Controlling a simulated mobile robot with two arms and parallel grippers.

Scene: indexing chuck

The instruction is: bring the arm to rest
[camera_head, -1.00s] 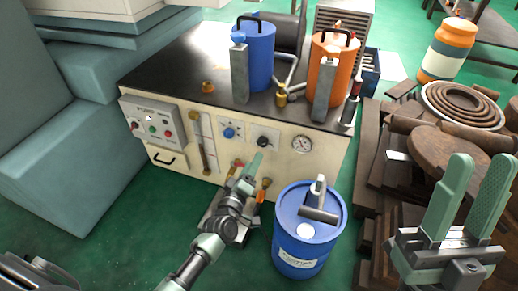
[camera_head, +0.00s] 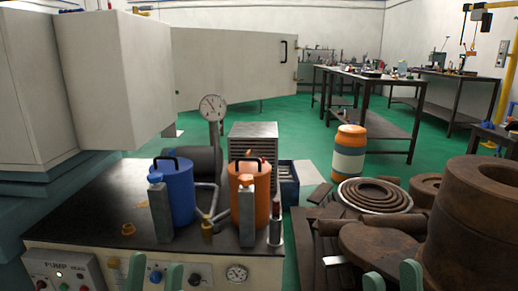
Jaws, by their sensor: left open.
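My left gripper (camera_head: 155,274) shows only as two green fingertips at the bottom edge, in front of the pump unit's front panel (camera_head: 118,262). The tips stand apart with nothing seen between them. My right gripper (camera_head: 392,279) also shows only as two green fingertips at the bottom edge, in front of the rusty parts. Its tips are apart and nothing is seen between them. The rest of both arms is below the picture.
The pump unit's black top (camera_head: 106,207) bears a blue canister (camera_head: 178,190) and an orange canister (camera_head: 263,190). A gauge (camera_head: 212,108) stands behind. Rusty rings and blocks (camera_head: 478,205) crowd the right.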

